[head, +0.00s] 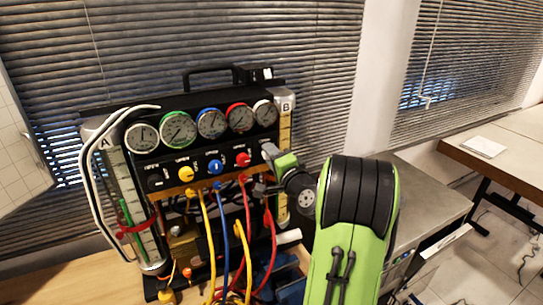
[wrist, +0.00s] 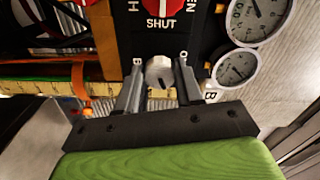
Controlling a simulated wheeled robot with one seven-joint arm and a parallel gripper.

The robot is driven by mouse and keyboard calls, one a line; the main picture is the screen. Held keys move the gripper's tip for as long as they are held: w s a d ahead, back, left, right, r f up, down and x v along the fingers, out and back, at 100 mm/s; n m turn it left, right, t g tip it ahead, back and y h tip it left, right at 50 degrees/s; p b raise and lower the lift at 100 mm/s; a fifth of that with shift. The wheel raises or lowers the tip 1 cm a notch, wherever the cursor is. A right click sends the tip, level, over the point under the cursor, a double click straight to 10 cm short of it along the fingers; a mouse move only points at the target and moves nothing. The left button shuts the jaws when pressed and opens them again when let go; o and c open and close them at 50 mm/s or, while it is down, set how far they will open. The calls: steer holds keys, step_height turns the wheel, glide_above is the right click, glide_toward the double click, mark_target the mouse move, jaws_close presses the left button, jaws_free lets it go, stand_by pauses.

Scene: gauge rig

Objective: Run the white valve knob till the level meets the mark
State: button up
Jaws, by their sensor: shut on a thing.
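The white valve knob (wrist: 160,72) is between the fingertips of my gripper (wrist: 158,84) in the wrist view, at the end of the panel's knob row. My gripper is shut on it. In the head view the knob (head: 269,151) is mostly hidden by my gripper (head: 275,157).
The red knob (head: 243,159), blue knob (head: 215,167) and yellow knob (head: 186,174) sit left of my gripper. Several round gauges (head: 211,123) line the panel above. Coloured hoses (head: 224,245) hang below. A grey cabinet (head: 425,185) stands to the right.

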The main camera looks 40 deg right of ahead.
steer(key=shift+m+p, duration=0.55)
steer(key=shift+m, duration=1.55)
steer(key=shift+f, duration=0.1)
steer(key=o, duration=1)
steer(key=shift+o, duration=0.2)
steer(key=shift+s, duration=0.15)
steer(key=b+v, duration=0.6)
steer(key=v, duration=0.9)
steer(key=shift+s+a+b, duration=0.2)
steer(key=shift+s+b, duration=0.05)
steer(key=shift+b, duration=0.1)
